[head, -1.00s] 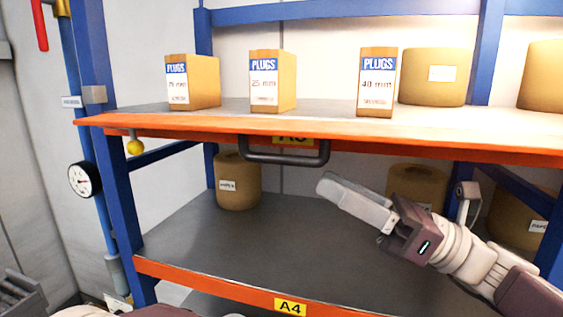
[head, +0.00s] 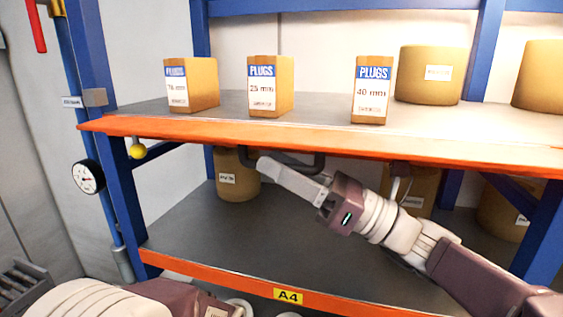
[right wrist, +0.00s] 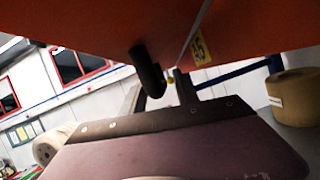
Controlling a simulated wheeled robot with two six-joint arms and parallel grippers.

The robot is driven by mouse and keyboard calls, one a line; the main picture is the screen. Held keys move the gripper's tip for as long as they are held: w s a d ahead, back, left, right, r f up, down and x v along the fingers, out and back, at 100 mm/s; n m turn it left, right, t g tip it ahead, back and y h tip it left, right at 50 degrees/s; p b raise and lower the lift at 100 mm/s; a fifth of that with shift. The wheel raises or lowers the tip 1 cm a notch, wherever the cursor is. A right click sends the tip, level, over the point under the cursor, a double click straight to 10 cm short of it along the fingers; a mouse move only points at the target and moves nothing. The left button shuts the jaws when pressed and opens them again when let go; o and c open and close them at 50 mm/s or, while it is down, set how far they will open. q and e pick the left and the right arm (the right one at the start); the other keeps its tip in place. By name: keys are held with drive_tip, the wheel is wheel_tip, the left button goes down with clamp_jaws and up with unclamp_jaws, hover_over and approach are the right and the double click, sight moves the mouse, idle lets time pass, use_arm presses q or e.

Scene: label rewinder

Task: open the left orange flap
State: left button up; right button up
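The orange flap (head: 205,130) shows as a long orange front along the upper shelf. A dark bar handle (head: 308,166) hangs below it, partly hidden by my right gripper. My right gripper (head: 263,166) is at the handle, its tip just under the orange edge and pointing up and left. In the right wrist view the handle (right wrist: 147,72) hangs from the orange surface, left of my gripper finger (right wrist: 184,88), with a gap between them in the picture. Whether the fingers are apart is unclear. My left arm shows at the bottom left, its gripper out of sight.
Plugs boxes, such as the 25 mm box (head: 268,86), stand on the upper shelf. A brown roll (head: 236,178) stands on the lower shelf behind my gripper. A blue post (head: 118,190), a yellow knob (head: 138,149) and a gauge (head: 89,177) are at left. The lower shelf's middle is clear.

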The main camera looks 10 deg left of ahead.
clamp_jaws()
idle(1.3)
